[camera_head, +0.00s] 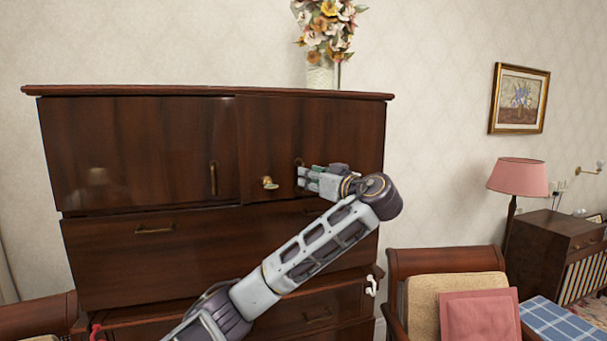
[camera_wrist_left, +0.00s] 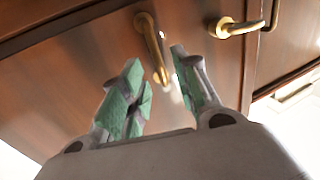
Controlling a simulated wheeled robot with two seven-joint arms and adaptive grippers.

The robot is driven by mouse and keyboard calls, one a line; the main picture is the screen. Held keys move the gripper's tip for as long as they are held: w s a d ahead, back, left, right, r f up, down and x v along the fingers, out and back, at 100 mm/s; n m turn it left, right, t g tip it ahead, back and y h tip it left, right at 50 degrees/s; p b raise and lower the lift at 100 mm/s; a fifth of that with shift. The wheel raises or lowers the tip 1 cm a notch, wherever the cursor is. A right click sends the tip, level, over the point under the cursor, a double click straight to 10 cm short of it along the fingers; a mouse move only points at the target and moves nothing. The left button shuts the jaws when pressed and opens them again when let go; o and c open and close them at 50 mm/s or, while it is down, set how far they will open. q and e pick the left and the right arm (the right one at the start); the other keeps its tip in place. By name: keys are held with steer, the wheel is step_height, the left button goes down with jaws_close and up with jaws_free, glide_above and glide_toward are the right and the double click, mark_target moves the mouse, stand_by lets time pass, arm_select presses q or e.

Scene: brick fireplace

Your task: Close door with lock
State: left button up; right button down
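The dark wooden cabinet (camera_head: 140,240) has two upper doors. The right door (camera_head: 340,125) carries a gold lock lever (camera_head: 268,183) and a gold handle (camera_head: 299,162). In the left wrist view the lock lever (camera_wrist_left: 237,27) is right of the handle (camera_wrist_left: 148,30). The right door looks flush or nearly so; I cannot tell if it is fully shut. My left gripper (camera_head: 302,178) is at that handle. Its green-padded fingers (camera_wrist_left: 158,62) are apart, with the handle's end between or just beyond them; contact is unclear. My right gripper is not in view.
The left door (camera_head: 130,140) has an upright handle (camera_head: 213,178). Drawers are below. A flower vase (camera_head: 321,72) stands on top. A chair (camera_head: 445,265) with a pink cushion stands at the lower right, near a lamp (camera_head: 518,177) and a side cabinet (camera_head: 548,245).

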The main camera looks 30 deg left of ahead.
mark_target(303, 192)
arm_select(q)
steer(key=shift+p+x, duration=0.35)
steer(key=shift+x, duration=1.7)
jaws_close()
